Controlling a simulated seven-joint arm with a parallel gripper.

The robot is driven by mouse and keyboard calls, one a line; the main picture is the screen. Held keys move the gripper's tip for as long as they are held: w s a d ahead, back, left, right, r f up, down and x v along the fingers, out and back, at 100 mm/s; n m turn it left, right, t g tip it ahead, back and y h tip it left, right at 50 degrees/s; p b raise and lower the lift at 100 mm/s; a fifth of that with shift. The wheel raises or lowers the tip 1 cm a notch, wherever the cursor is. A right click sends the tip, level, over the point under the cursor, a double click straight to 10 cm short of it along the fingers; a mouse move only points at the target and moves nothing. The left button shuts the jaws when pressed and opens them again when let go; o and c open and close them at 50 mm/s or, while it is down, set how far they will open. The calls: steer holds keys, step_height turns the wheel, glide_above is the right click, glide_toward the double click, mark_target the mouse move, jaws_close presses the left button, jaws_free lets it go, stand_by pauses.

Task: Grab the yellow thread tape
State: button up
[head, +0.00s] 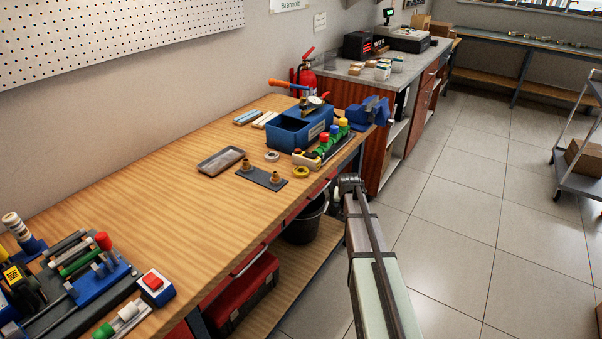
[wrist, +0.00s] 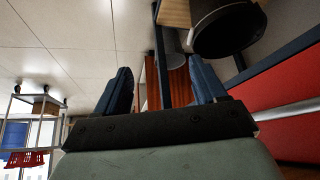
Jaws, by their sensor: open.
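The yellow thread tape (head: 300,171) is a small ring lying flat on the wooden workbench (head: 130,195), near its front edge in the head view. A white tape roll (head: 272,156) lies just behind it to the left. My gripper (wrist: 163,84) is open and empty in the wrist view, its two dark blue fingers apart. It is out over the floor beside the bench's front edge, clear of the tape. The wrist view does not show the tape. In the head view my arm comes up from the bottom, and its fingers are hard to make out.
Close to the tape are a dark plate with brass fittings (head: 262,179), a rack with coloured caps (head: 322,150), a blue tote (head: 290,133) and a blue vise (head: 367,113). A grey tray (head: 221,161) lies left. A black bucket (head: 303,222) stands below. The bench middle is clear.

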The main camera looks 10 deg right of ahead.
steer(key=w+d+r+m+t+h, duration=0.1)
steer(key=w+d+r, duration=0.25)
steer(key=r, duration=0.45)
steer(key=w+d+r+t, duration=0.2)
steer(key=w+r, duration=0.2)
steer(key=r, duration=0.3)
step_height(320, 180, up, 13)
steer(key=m+g+y, duration=0.2)
steer(key=m+g, duration=0.2)
glide_above(301, 170)
steer(key=w+d, duration=0.5)
steer(key=d, duration=0.2)
steer(key=shift+w+f, duration=0.15)
steer(key=shift+w, duration=0.05)
steer(key=s+a+r+m+g+y, duration=0.1)
steer(key=s+a+r+m+g, duration=0.3)
steer(key=a, duration=0.3)
steer(key=shift+g, duration=0.3)
steer(key=f, duration=0.5)
steer(key=s+f, duration=0.1)
steer(key=f, duration=0.8)
steer(key=shift+s+d+f, duration=0.1)
steer(key=shift+s+f, duration=0.05)
steer(key=shift+f, duration=0.25)
steer(key=c, duration=0.8)
